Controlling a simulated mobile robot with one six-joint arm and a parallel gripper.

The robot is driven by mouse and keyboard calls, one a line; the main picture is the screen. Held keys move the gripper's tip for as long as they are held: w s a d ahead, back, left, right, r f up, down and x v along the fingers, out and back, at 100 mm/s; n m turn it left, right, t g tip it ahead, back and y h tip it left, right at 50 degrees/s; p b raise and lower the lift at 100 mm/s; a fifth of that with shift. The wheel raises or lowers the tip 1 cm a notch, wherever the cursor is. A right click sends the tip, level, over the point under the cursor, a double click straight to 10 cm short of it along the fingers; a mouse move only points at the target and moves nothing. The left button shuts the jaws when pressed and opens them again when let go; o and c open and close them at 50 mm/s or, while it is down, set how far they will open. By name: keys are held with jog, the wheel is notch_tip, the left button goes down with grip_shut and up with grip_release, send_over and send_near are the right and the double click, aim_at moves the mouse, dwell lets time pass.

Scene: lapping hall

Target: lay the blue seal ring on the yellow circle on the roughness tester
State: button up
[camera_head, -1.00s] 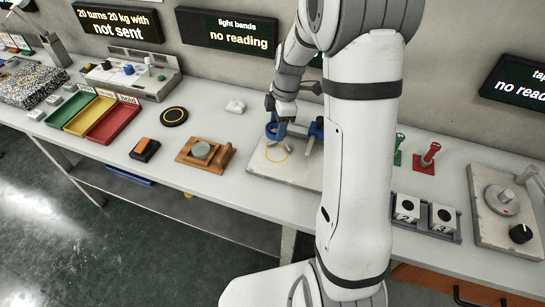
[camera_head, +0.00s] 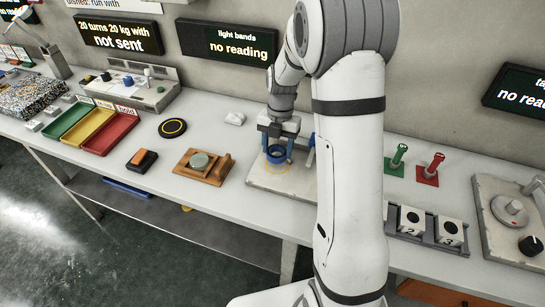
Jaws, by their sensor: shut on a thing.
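The blue seal ring (camera_head: 277,155) is in my gripper (camera_head: 277,150), whose two blue fingers point down and are shut on it. The ring is over the yellow circle (camera_head: 275,171) on the pale plate of the roughness tester (camera_head: 262,183). It hides the back part of the circle. I cannot tell whether the ring touches the plate or hangs just above it. My arm hides the right part of the tester.
A black disc with a yellow ring (camera_head: 172,128) and a white lump (camera_head: 235,118) lie behind. Green (camera_head: 395,162) and red (camera_head: 431,171) stands are to the right.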

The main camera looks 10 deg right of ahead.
aim_at(276, 165)
jog(key=shift+f, duration=1.95)
jog(key=shift+f, duration=0.2)
jog(key=o, duration=1.1)
jog(key=shift+r, duration=0.1)
